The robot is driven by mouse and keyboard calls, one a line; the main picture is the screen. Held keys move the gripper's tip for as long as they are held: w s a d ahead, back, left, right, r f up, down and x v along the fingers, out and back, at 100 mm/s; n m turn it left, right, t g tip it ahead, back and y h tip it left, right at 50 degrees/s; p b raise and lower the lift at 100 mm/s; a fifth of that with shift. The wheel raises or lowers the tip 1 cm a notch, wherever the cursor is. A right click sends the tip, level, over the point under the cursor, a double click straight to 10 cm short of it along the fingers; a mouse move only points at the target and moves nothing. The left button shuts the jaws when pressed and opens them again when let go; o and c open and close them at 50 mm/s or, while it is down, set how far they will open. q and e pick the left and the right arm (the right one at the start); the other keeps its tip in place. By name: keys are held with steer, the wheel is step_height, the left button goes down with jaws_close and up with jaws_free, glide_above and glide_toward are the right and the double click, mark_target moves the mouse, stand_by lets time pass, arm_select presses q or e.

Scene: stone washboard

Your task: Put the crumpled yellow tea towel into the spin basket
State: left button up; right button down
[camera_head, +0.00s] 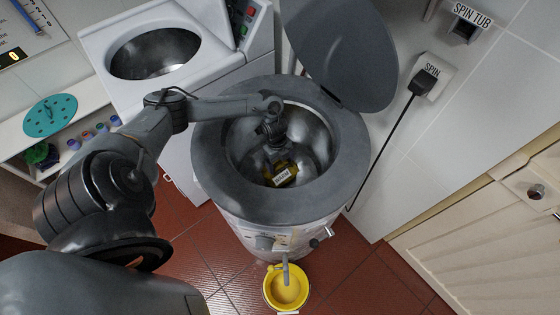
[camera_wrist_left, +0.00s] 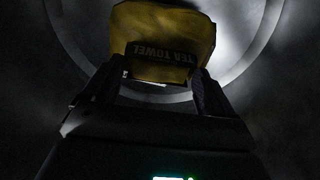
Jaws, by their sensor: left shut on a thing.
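The yellow tea towel (camera_head: 284,172) is down inside the metal spin basket (camera_head: 315,150) of the grey-topped spinner. In the left wrist view the towel (camera_wrist_left: 165,40) shows a dark label reading TEA TOWEL. My left gripper (camera_head: 276,160) reaches down through the open top and is shut on the towel. Its fingers (camera_wrist_left: 155,90) stand on either side of the towel's near edge. I cannot tell whether the towel touches the basket floor. My right gripper is not in view.
The spinner's grey lid (camera_head: 345,50) is raised at the back. A washer with an open tub (camera_head: 155,54) stands behind left. A yellow bucket (camera_head: 286,288) sits on the red floor below the spout. A black cable (camera_head: 392,140) runs from the wall plug at right.

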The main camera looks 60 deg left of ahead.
arm_select(q)
steer(key=shift+f, duration=0.1)
steer(key=o, duration=1.4)
